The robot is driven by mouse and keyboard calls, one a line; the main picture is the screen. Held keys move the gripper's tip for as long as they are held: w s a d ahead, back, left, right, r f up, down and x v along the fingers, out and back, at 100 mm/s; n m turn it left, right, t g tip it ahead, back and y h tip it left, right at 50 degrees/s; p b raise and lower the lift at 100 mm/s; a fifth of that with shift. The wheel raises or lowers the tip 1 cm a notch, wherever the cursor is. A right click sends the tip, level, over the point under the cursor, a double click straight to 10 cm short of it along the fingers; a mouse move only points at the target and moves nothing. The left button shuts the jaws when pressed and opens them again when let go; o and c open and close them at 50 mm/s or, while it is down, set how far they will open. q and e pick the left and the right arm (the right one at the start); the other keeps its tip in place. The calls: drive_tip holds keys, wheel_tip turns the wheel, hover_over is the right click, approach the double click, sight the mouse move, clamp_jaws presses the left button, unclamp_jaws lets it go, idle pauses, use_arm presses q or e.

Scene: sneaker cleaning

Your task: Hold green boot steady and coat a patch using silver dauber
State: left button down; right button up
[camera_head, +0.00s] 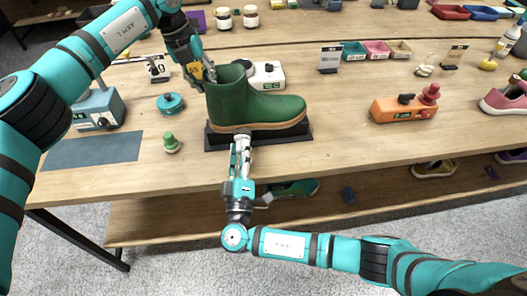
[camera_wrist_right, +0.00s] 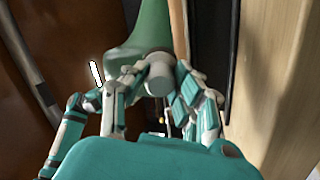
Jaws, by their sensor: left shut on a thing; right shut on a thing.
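The green boot (camera_head: 262,108) stands upright on a black block (camera_head: 300,135) on the wooden table, toe to the right. My left gripper (camera_head: 210,78) is shut on the boot's shaft at its upper left rim. My right gripper (camera_head: 241,143) is in front of the boot, low near the heel, shut on the silver dauber. In the right wrist view the dauber (camera_wrist_right: 160,72) shows as a pale grey cylinder between the fingers, with the green boot (camera_wrist_right: 145,28) just beyond it. I cannot tell whether the dauber's tip touches the boot. The fingers hide part of it.
A green knob-like piece (camera_head: 171,143) and a dark mat (camera_head: 95,150) lie left of the block. A teal round item (camera_head: 170,103) stands behind them. An orange box (camera_head: 405,107) and a pink shoe (camera_head: 508,100) are on the right. The table between boot and orange box is clear.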

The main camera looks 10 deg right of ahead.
drive_tip(key=shift+w, duration=1.25)
idle(0.3)
drive_tip(key=shift+s+d, duration=0.15)
drive_tip(key=shift+d, duration=1.7)
drive_tip(key=shift+d, duration=0.1)
drive_tip(key=shift+d, duration=1.85)
drive_tip(key=shift+s+d, duration=0.15)
drive_tip(key=shift+d, duration=1.8)
